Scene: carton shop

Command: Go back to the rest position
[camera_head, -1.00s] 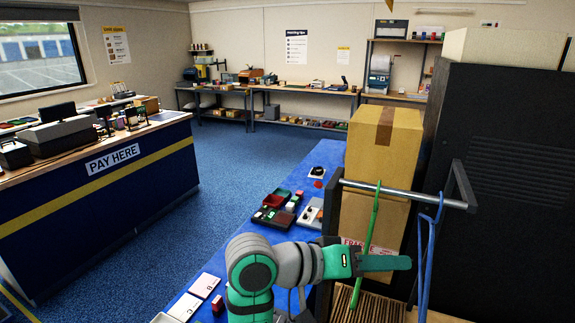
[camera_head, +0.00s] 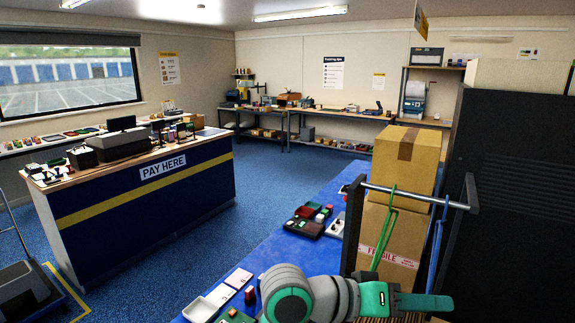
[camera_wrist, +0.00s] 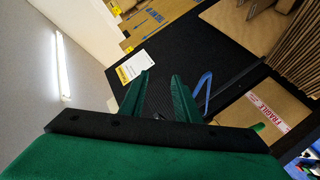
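My gripper (camera_head: 425,303) is at the lower right of the head view, on the near side of the rack with the cartons. In the wrist view, the two green fingers of my gripper (camera_wrist: 161,76) stand apart, with nothing held between them. In the head view, a green strap (camera_head: 384,238) and a blue strap (camera_head: 437,245) hang from a metal rail (camera_head: 415,195). The blue strap also shows in the wrist view (camera_wrist: 204,88), beyond the fingers. No rest position is marked in view.
An upper carton (camera_head: 400,168) sits on a lower carton (camera_head: 405,235) with a FRAGILE label, behind the rail. A tall dark cabinet (camera_head: 515,190) stands close at the right. A blue-topped table (camera_head: 290,252) lies left of the rack. Open floor (camera_head: 265,180) separates it from the pay counter (camera_head: 150,210).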

